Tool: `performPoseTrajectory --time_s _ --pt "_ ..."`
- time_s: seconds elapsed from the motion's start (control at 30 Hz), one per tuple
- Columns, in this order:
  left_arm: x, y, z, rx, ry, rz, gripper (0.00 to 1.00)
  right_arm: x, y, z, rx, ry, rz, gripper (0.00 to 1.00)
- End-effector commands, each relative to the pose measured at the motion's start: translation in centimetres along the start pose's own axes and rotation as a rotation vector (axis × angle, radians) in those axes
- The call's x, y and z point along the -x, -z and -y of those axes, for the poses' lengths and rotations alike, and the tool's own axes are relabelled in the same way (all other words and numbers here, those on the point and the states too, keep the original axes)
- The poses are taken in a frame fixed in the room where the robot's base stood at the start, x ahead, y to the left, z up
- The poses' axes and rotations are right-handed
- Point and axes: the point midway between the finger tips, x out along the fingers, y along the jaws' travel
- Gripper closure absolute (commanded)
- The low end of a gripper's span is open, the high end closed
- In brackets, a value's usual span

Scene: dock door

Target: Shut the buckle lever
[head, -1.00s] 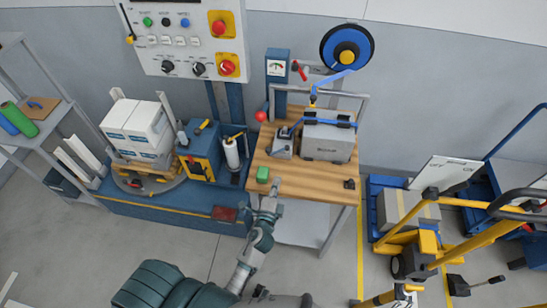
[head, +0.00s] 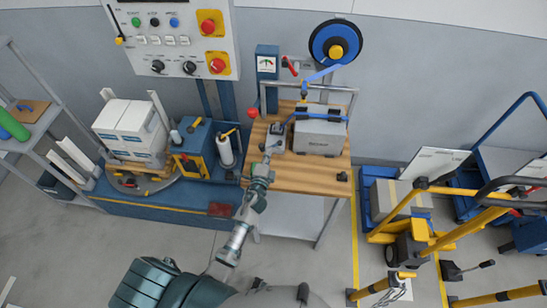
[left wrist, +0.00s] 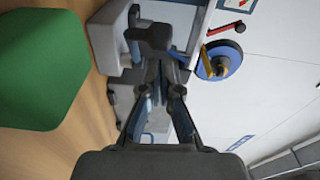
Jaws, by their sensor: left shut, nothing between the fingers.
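A grey metal buckle device (head: 275,138) sits on the wooden bench (head: 305,180), left of a grey box with a blue strap over it. A lever with a red ball knob (head: 252,113) stands up at the device's left. I cannot tell for sure whether this is the buckle lever. My left gripper (head: 268,152) is over the bench, just in front of the device. In the left wrist view, the left gripper (left wrist: 157,55) is shut and empty, its fingertips close to grey device parts (left wrist: 116,55). Contact cannot be told. My right gripper is not in view.
A green block (left wrist: 40,65) lies beside the left gripper; the arm mostly hides it in the head view. The grey box (head: 320,135) stands right of the device. A small black item (head: 342,176) lies at the bench's right. The bench's front right is otherwise clear.

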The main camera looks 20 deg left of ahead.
Motion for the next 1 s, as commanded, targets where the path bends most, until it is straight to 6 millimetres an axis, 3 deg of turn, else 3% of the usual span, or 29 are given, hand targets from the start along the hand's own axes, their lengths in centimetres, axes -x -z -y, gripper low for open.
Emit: performPoseTrajectory --time_s 1.0 --pt "-0.5 -1.3 0.1 -0.004 -0.006 -0.089 1.00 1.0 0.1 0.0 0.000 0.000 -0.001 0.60"
